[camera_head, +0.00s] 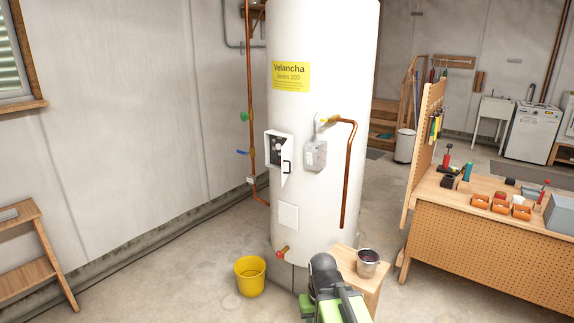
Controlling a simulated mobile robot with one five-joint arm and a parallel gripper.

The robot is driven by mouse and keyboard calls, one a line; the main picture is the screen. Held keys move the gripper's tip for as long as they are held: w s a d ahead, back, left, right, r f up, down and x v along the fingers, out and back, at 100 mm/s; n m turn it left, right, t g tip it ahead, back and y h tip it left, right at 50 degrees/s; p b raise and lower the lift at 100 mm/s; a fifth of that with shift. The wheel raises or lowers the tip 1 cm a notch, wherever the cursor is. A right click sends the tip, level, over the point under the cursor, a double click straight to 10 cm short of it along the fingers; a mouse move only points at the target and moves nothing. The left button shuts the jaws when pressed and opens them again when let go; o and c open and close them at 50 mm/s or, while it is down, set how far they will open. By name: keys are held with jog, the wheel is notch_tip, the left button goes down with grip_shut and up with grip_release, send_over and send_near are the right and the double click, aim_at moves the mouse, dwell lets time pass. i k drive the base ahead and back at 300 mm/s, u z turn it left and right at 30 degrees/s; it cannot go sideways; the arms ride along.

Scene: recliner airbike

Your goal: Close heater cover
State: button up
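The heater is a tall white cylinder (323,60) with a yellow "Velancha" label, standing upright in the middle of the head view. The heater cover (288,178) is a white panel with a black handle. It stands ajar at the right side of the box, leaving the dark panel partly exposed. Black and green parts of my arm show at the bottom centre, well below the cover. I cannot make out my gripper's fingers.
A yellow bucket (250,276) stands left of the heater base. A wooden stool (372,285) with a metal pot (367,262) is at its right front. A grey box (315,155) and copper pipe are right of the cover.

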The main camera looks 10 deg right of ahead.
aim_at(289, 162)
jog(key=u, duration=0.05)
jog(key=k, duration=0.4)
jog(key=z, duration=0.3)
jog(key=i, duration=1.1)
jog(key=u, duration=0.75)
jog(key=i, duration=0.65)
jog(key=u, duration=0.55)
